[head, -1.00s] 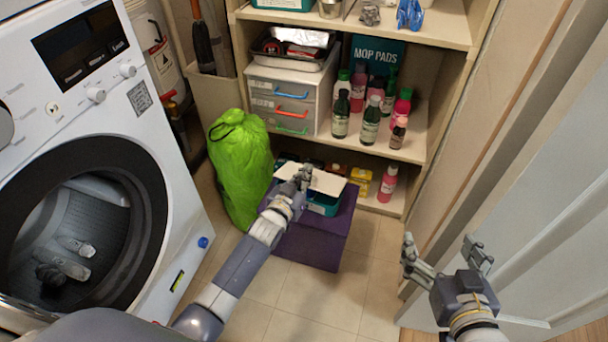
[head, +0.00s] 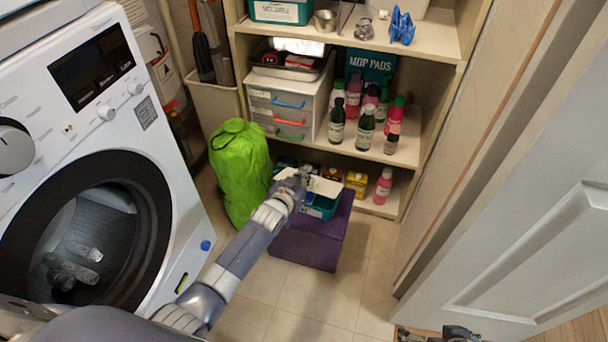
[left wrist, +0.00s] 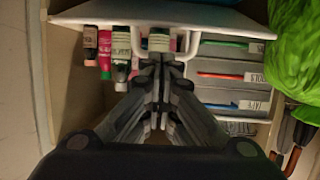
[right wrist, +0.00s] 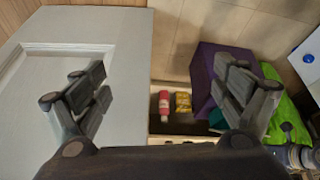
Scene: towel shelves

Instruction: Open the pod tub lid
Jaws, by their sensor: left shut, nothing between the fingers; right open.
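The pod tub (head: 320,208) is teal and stands on a purple block (head: 308,245) in front of the shelves. Its white lid (head: 326,187) shows above the tub; I cannot tell how far it is raised. The lid (left wrist: 215,18) also crosses the top of the left wrist view, with a looped tab below its edge. My left gripper (head: 303,177) is shut and empty at the lid, its fingertips close to the tab; contact is unclear. It hides part of the lid. My right gripper (right wrist: 165,90) is open and empty, far from the tub, near the door.
A green bag (head: 240,172) stands just left of the purple block, beside the washing machine (head: 95,180). Shelves behind hold bottles (head: 365,122) and a drawer unit (head: 288,108). A white door (head: 530,230) is at right. Floor in front of the block is clear.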

